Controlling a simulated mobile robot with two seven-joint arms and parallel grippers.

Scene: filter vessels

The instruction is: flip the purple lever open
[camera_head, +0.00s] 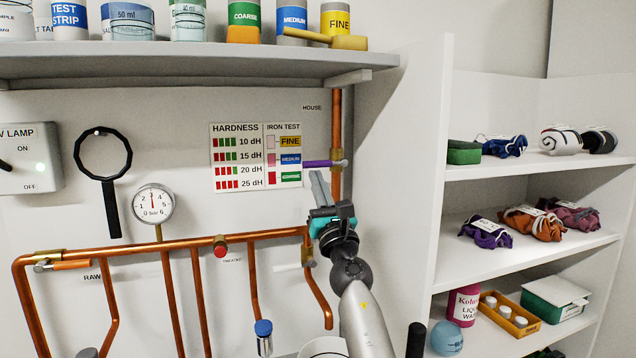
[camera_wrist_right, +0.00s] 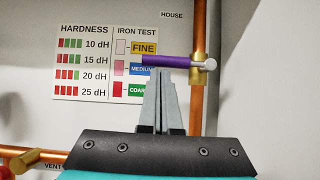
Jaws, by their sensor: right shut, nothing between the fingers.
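The purple lever (camera_head: 318,163) sits on a valve on the vertical copper pipe below the HOUSE label. It lies level, crosswise to the pipe, with its handle pointing left and a silver hub at its right end. It also shows in the right wrist view (camera_wrist_right: 166,61). My right gripper (camera_head: 318,177) is shut and empty, with its fingertips just below the lever. In the right wrist view the gripper's fingertips (camera_wrist_right: 163,73) appear right under the handle; I cannot tell whether they touch it. My left gripper is not in view.
A hardness and iron test chart (camera_head: 256,157) hangs behind the lever. A shelf (camera_head: 180,62) with jars is above. Copper pipes, a pressure gauge (camera_head: 153,203) and a white lever (camera_head: 287,267) are lower left. A white shelf unit (camera_head: 443,150) stands to the right.

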